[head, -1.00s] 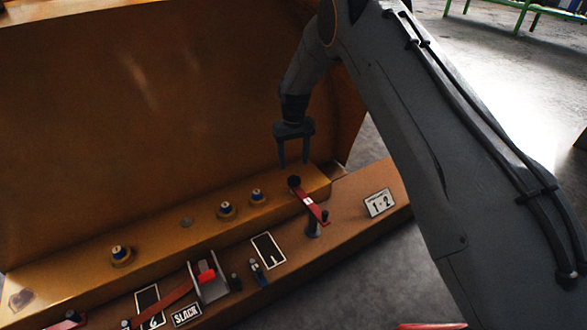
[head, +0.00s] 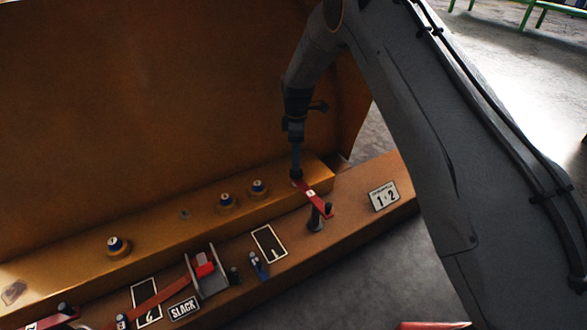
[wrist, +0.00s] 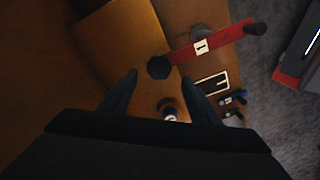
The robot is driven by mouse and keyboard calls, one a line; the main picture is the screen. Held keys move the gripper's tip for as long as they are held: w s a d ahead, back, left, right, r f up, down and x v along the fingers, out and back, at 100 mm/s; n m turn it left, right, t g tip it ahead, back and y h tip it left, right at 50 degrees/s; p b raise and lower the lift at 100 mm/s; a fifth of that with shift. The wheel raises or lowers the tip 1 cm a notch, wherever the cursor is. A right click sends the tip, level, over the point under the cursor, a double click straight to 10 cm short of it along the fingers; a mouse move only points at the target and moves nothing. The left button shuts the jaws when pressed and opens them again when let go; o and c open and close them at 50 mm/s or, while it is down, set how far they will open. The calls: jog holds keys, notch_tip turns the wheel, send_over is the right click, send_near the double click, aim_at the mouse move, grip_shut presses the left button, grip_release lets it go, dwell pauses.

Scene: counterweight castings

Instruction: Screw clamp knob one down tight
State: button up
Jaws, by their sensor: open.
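Clamp knob one is a dark, faceted round knob (wrist: 158,67) in the wrist view, at the inner end of a red clamp bar (wrist: 210,43) labelled 1. The bar also shows in the head view (head: 315,198), lying across the edge of the raised orange ledge (head: 215,208). My gripper (wrist: 160,78) is open, with one finger on each side of the knob's line and the knob just ahead between the fingertips. In the head view my gripper (head: 296,172) points down right at the knob and largely hides it. I cannot tell whether the fingers touch it.
Blue-topped studs (head: 226,200) stand along the ledge to the left. A grey bracket with a red block (head: 205,264), a SLACK plate (head: 184,309) and a 1-2 plate (head: 384,197) are on the lower step. A tall orange wall rises behind the ledge.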

aim_at(296, 173)
notch_tip(296, 173, down, 6)
jog(key=shift+r+b, duration=0.1)
jog(key=shift+b, duration=0.6)
